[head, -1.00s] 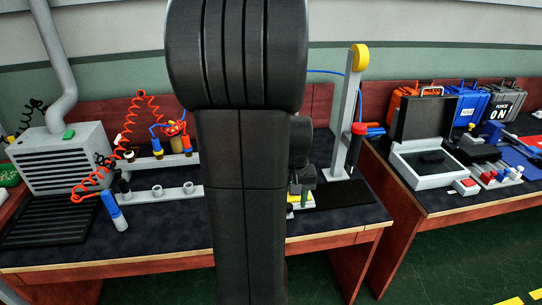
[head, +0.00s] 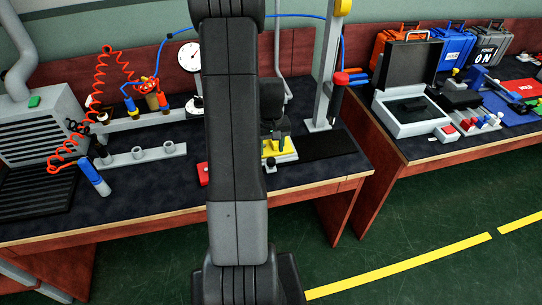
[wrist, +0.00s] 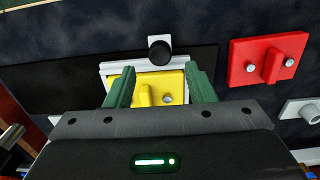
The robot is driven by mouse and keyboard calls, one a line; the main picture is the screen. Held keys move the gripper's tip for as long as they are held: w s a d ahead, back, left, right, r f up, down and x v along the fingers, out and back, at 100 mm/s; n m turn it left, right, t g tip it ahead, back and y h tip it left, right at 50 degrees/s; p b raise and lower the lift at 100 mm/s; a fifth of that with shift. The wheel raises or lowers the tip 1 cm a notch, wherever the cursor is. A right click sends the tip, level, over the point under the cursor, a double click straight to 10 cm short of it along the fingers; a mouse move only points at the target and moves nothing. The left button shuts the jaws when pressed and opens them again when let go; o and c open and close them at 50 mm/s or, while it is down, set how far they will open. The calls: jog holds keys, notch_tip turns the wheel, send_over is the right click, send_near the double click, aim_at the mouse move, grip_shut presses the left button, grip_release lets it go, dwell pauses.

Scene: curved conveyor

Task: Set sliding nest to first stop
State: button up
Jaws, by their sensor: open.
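The sliding nest appears to be the yellow block (wrist: 172,90) with a raised yellow tab and a small round metal pin or hole, set in a pale frame (wrist: 117,67). It also shows in the head view as a yellow piece (head: 286,146) on the bench. My gripper (wrist: 162,82) is open, with its green fingers spread on either side of the yellow block. Whether they touch it I cannot tell. In the head view my gripper (head: 278,138) is over the yellow piece, partly behind my arm. A black knob (wrist: 160,51) stands at the frame's far edge. Stop marks are not distinguishable.
A red block (wrist: 268,60) with two metal pins lies right of the nest in the wrist view. A press stand (head: 328,75) with a red-topped black handle (head: 337,92) rises to the right. A grey holder rail (head: 140,158) is left. Dark bench is clear in front.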

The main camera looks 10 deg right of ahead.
aim_at(271, 159)
jog(key=shift+f, duration=2.5)
jog(key=shift+c, duration=0.3)
grip_shut()
